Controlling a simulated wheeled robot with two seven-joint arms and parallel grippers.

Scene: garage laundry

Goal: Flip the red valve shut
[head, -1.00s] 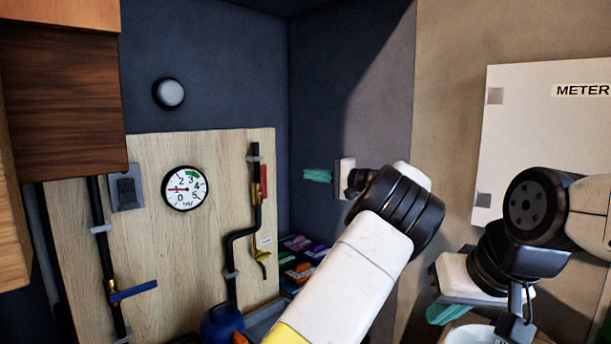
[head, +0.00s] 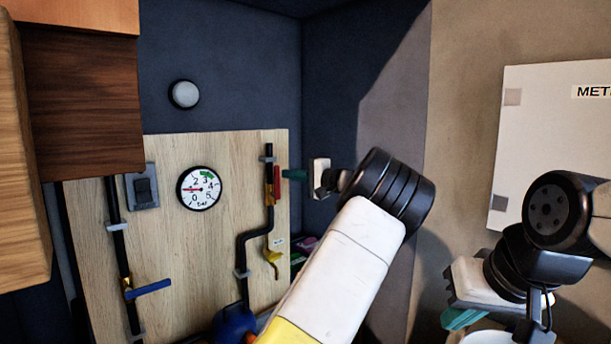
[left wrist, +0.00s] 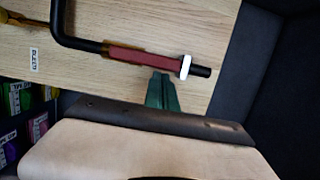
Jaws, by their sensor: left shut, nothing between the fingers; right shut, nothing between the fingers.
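The red valve handle (head: 276,182) lies along the upper part of the black pipe (head: 269,215) on the wooden board, beside a brass fitting. In the left wrist view the red handle (left wrist: 145,59) runs in line with the pipe, near a white clip. My left gripper (head: 293,174) is shut and empty, its teal fingers just right of the handle. In the left wrist view its fingertips (left wrist: 162,76) are close to the handle; I cannot tell whether they touch. My right gripper (head: 460,318) is shut and empty at the lower right, away from the board.
A blue lever (head: 148,289) sits across the left pipe. A gauge (head: 199,189) and a grey switch (head: 142,187) are on the board. A yellow lever (head: 273,260) is below the red handle. A wooden cabinet (head: 80,95) juts out at upper left.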

